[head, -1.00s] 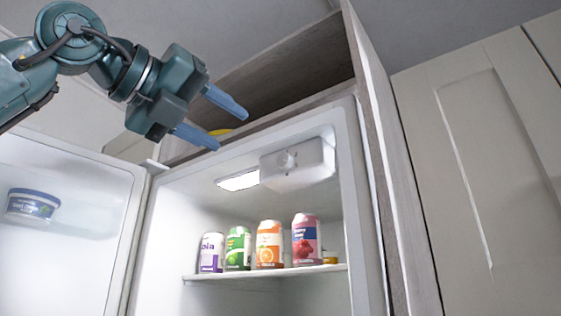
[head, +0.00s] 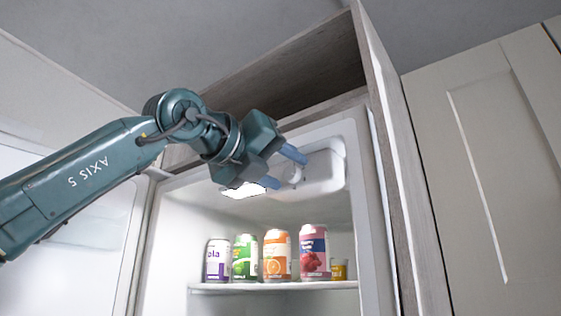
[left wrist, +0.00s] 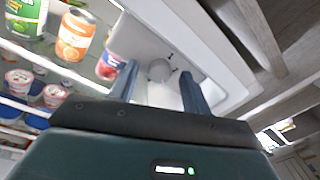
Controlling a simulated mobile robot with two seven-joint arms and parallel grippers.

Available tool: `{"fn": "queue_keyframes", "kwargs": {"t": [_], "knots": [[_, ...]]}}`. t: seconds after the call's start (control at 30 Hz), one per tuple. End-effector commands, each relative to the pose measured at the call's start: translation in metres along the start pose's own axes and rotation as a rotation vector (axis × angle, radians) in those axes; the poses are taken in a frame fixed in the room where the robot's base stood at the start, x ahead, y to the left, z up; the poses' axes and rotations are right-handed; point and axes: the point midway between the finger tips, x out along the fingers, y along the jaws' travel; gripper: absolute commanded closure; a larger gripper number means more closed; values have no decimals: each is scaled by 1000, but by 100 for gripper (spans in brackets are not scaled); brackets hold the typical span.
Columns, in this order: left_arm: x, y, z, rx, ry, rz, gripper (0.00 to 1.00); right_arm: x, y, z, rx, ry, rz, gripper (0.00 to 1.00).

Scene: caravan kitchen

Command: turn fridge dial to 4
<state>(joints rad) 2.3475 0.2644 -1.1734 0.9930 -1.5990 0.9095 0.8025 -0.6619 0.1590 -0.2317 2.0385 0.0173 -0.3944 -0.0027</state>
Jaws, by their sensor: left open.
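The fridge dial (left wrist: 160,71) is a round pale knob on the white control housing (head: 322,172) under the fridge ceiling. In the head view the dial (head: 296,174) is partly hidden by my gripper. My left gripper (head: 281,169) is open and empty, its two blue fingers pointing toward the dial. In the left wrist view the dial shows between and just beyond the tips of the left gripper (left wrist: 158,76); I cannot tell whether they touch it. The number it points at is too small to read. My right gripper is not in view.
A lit lamp (head: 243,190) sits beside the housing. Several cans, such as the orange can (head: 277,255), stand on the shelf (head: 270,286) below. The fridge door stands open at left. An open wooden compartment (head: 290,80) lies above, and a tall cabinet panel (head: 480,170) at right.

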Motion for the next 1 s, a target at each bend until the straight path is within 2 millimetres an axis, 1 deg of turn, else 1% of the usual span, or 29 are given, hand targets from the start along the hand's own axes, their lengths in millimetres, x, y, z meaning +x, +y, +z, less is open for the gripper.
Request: {"fn": "queue_keyframes", "kwargs": {"t": [0.23, 0.77, 1.0], "knots": [[0, 0, 0, 0, 0, 0, 53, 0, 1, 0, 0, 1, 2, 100], [0, 0, 0, 0, 0, 0, 96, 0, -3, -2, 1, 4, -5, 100], [0, 0, 0, 19, 1, 0, 97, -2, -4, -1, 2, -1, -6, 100]]}}
